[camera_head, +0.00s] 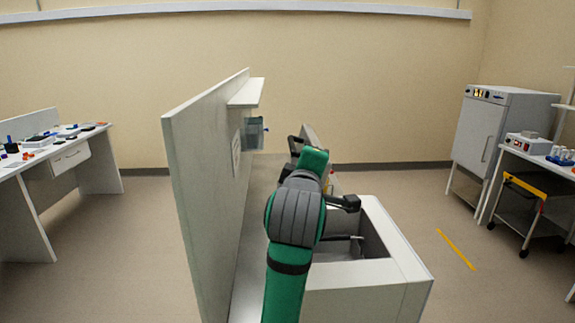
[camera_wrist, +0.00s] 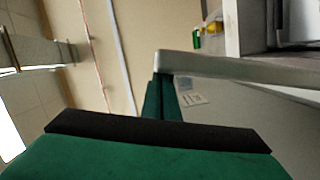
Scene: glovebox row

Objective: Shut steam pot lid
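No steam pot or lid can be made out for certain. A tilted grey panel (camera_head: 308,134) stands up just behind my arm in the head view, and I cannot tell whether it is a lid. My green arm reaches over the white counter (camera_head: 370,276) and hides much of its middle. A dark part at its end, seemingly my gripper (camera_head: 346,202), is above the edge of the counter's open basin (camera_head: 374,240). Its fingers are not clear, nor is anything held.
A tall white partition (camera_head: 205,190) with a shelf (camera_head: 247,92) stands left of the counter. A side bench (camera_head: 70,160) is at far left. A grey cabinet (camera_head: 480,130) and a black cart (camera_head: 535,205) are at right. Floor between counter and cabinet is clear.

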